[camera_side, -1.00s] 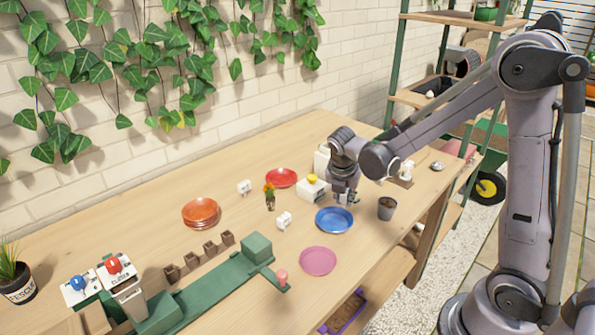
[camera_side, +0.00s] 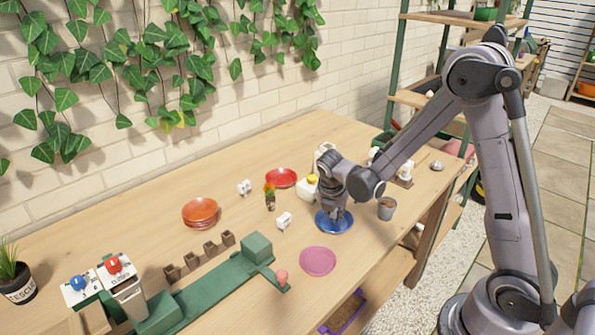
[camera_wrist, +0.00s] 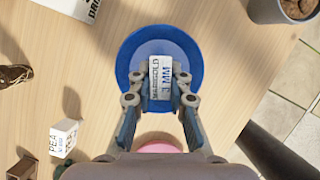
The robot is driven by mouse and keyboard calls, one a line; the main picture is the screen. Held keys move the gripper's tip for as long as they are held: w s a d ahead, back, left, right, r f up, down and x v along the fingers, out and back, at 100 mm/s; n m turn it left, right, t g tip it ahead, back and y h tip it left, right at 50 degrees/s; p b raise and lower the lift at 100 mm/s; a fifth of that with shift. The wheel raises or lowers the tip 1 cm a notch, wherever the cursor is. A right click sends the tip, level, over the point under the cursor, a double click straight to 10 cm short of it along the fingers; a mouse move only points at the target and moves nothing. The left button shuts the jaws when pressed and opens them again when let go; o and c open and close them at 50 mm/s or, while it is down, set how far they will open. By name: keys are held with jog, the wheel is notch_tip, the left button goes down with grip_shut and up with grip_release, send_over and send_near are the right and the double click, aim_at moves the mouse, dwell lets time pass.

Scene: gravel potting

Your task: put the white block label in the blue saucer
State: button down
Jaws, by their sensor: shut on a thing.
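The blue saucer (camera_side: 321,224) lies on the wooden table, and it fills the upper middle of the wrist view (camera_wrist: 192,47). My gripper (camera_side: 335,210) is over the saucer, pointing down. In the wrist view its fingers (camera_wrist: 161,80) are shut on a white block label (camera_wrist: 160,74) printed "MARIGOLD" and "3 MM". The label appears within the saucer's outline. I cannot tell whether it touches the saucer's floor. In the side view the fingers and wrist hide the held label and the back of the saucer.
Two other white blocks (camera_side: 284,221) (camera_side: 244,187) stand to the left; one shows as "PEA" (camera_wrist: 63,137). A pink saucer (camera_side: 318,261) lies in front, a grey pot (camera_side: 386,208) right, a red saucer (camera_side: 281,177) behind. A small flower plant (camera_side: 269,197) stands left, beyond a green fixture (camera_side: 215,286).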

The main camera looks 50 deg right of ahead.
jog(key=c, duration=1.3)
grip_release()
jog(key=shift+f, duration=0.1)
jog(key=v, duration=1.2)
jog(key=s+a+r+m+t+y, duration=0.1)
jog(key=s+a+m, duration=0.1)
jog(key=m, duration=0.5)
jog(key=s+a+r+m+t+y, duration=0.1)
jog(key=s+a+r+m+t, duration=0.1)
jog(key=s+m, duration=0.3)
jog(key=s+a+r+m+t+y, duration=0.2)
jog(key=s+a+m, duration=0.1)
jog(key=m, duration=0.7)
jog(key=shift+s+m, duration=0.3)
jog(key=shift+s, duration=0.25)
